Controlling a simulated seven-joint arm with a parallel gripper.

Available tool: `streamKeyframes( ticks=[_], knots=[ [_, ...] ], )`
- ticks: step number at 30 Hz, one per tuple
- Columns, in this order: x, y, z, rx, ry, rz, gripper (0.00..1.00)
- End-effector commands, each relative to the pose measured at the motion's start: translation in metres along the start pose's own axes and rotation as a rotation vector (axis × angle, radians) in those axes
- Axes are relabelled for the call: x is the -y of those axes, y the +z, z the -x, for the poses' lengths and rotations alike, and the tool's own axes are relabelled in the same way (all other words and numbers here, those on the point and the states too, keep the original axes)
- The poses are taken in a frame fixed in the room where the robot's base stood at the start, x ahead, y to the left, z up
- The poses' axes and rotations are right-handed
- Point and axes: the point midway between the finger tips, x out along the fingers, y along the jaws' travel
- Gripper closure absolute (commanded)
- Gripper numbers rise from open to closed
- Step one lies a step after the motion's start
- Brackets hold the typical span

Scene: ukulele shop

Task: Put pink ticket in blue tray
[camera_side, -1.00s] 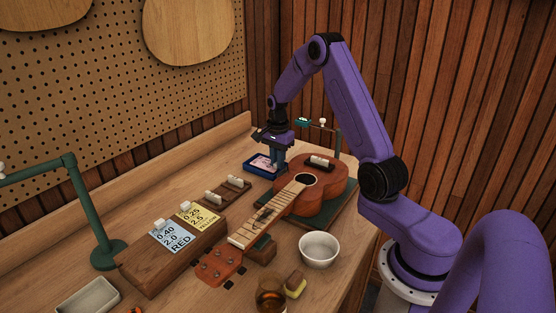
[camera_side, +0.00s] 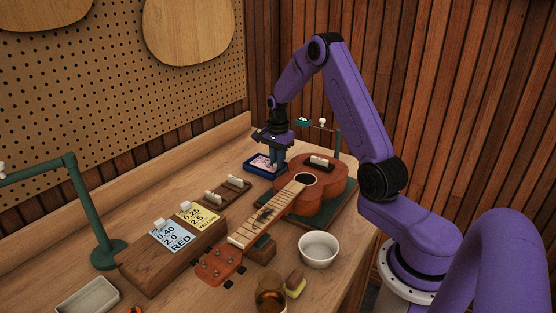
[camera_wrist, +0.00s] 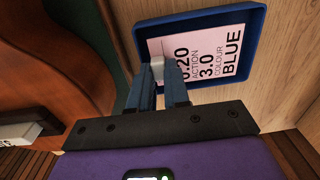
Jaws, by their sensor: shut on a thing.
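The pink ticket (camera_wrist: 203,62) lies within the rim of the blue tray (camera_wrist: 200,17) in the wrist view. Its print includes 0.20, 3.0 and BLUE. In the side view the ticket (camera_side: 262,162) and the tray (camera_side: 258,173) show at the far end of the bench, partly behind my fingers. My gripper (camera_wrist: 159,72) points down over the tray's edge and is shut on the white tab at the end of the ticket. In the side view my gripper (camera_side: 277,160) is at the tray's right side. Whether the ticket rests fully on the tray floor is hard to tell.
A ukulele (camera_side: 318,190) lies just right of the tray. A wooden block holds a blue ticket (camera_side: 172,236) and a yellow ticket (camera_side: 200,214). A white bowl (camera_side: 318,249) stands in front. A green stand (camera_side: 338,141) rises behind the ukulele.

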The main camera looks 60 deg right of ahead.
Motion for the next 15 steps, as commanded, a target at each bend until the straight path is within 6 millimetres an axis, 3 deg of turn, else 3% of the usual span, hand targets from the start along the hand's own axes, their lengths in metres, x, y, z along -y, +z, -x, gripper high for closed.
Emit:
streamKeyframes(
  ticks=[1,11,12,14,15],
  knots=[
    [-0.0075,0.0021,-0.0255,0.009,0.02,0.0,1.0],
    [-0.0077,0.002,-0.0271,0.008,0.02,0.0,1.0],
    [-0.0076,0.002,-0.0271,0.008,0.019,0.0,0.77],
    [-0.0079,0.0018,-0.0272,0.008,0.02,0.0,0.58],
    [-0.0083,0.0015,-0.0273,0.008,0.021,0.0,0.54]
  ],
)
